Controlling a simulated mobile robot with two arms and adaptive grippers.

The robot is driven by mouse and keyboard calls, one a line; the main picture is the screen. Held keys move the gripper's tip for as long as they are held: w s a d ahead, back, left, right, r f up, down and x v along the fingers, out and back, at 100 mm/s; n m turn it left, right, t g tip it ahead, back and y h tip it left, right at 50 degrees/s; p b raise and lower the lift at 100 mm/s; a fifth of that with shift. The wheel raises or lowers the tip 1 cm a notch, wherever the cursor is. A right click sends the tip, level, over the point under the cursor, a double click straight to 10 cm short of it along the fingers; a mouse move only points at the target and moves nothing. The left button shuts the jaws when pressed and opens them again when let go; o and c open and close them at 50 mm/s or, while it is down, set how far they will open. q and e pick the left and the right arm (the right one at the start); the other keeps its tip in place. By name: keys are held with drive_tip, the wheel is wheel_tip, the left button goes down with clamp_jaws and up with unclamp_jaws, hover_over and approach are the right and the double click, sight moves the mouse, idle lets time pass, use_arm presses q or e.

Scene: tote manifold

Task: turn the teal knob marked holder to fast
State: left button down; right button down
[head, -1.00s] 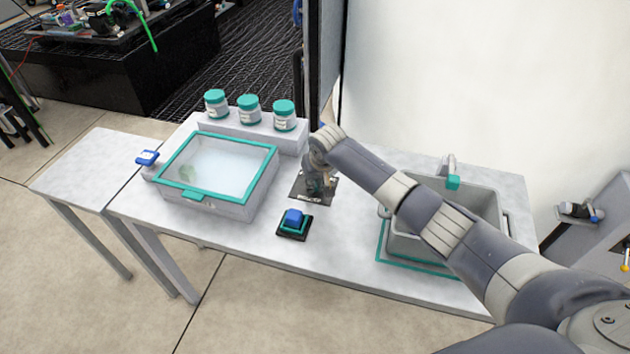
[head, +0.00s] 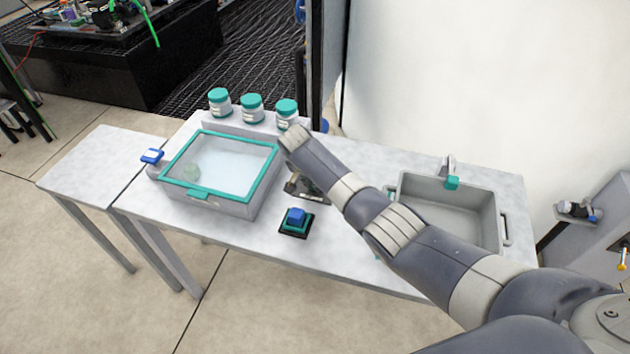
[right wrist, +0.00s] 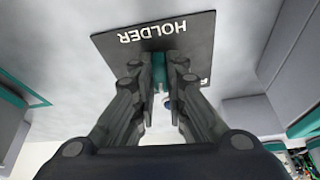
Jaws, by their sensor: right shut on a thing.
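The teal knob (right wrist: 159,70) sits on a dark plate (right wrist: 118,46) lettered HOLDER, shown upside down in the right wrist view. A letter that looks like F shows at the plate's right edge; other marks are hidden. My right gripper (right wrist: 161,82) is shut on the knob, with a finger on each side of it. In the head view my right arm covers the knob and most of the plate (head: 293,190). Which mark the knob points at cannot be told. My left gripper is not in view.
A teal-rimmed case with a clear lid (head: 252,194) stands left of the plate. A blue button (head: 296,216) is in front. Several teal-lidded jars, including one (head: 287,113), stand behind. A grey tub (head: 481,188) is at the right, beyond my arm.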

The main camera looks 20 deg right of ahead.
drive_tip(key=m+b, duration=0.2)
drive_tip(key=shift+w+a+f+m+g+h, duration=0.15)
drive_tip(key=shift+f+m+g+h, duration=0.15)
drive_tip(key=shift+g, duration=0.1)
drive_tip(key=m+b, duration=0.2)
drive_tip(key=b, duration=0.1)
drive_tip(key=shift+r+g, duration=0.1)
drive_tip(key=shift+g, duration=0.3)
drive_tip(key=shift+r+m+h+b, duration=0.1)
drive_tip(key=shift+m+h+b, duration=0.25)
drive_tip(key=shift+m+h, duration=0.05)
drive_tip(key=c, duration=1.6)
unclamp_jaws()
drive_tip(key=shift+w, duration=0.1)
drive_tip(key=shift+c, duration=0.2)
drive_tip(key=shift+r, duration=0.1)
